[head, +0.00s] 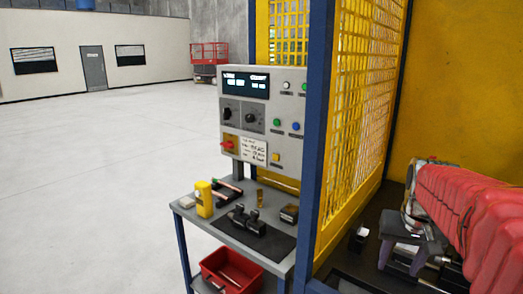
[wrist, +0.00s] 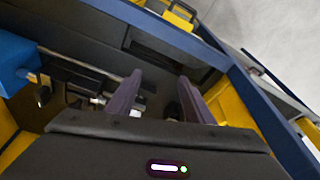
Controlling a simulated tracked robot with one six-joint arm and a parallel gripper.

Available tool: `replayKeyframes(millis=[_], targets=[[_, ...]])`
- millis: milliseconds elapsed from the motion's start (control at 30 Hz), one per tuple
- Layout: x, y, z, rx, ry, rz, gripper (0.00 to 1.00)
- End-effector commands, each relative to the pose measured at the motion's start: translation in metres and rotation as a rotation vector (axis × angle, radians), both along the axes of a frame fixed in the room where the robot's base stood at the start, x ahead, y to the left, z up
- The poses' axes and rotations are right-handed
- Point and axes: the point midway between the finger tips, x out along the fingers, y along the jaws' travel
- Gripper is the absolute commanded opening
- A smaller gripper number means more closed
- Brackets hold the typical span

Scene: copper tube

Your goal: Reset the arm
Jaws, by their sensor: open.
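My gripper (head: 408,245) is at the right of the head view, over dark machinery behind the yellow mesh guard. In the wrist view my gripper (wrist: 160,76) shows two dark purple-grey fingers spread apart with nothing between them. Below the fingers lies a dark machine bed (wrist: 148,88) with a pale metal rod (wrist: 84,62) to the left. I cannot tell whether the fingers touch anything there. No copper tube can be made out clearly at the gripper.
A blue post (head: 330,110) and yellow mesh guard (head: 365,100) stand left of my gripper. Beyond them are a grey control panel (head: 290,110), a bench (head: 190,214) with tools and a red bin (head: 232,270). A blue block (wrist: 14,62) shows in the wrist view. Open floor (head: 100,190) lies left.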

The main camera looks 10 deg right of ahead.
Motion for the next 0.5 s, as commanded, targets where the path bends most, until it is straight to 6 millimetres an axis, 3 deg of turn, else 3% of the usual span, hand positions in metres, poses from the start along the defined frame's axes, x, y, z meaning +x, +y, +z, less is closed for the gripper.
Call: replayKeyframes(millis=[200, 500], targets=[[-0.023, 0.064, -0.01, -0.017, -0.034, 0.087, 0.47], [-0.061, 0.137, -0.026, -0.034, -0.085, 0.218, 0.47]])
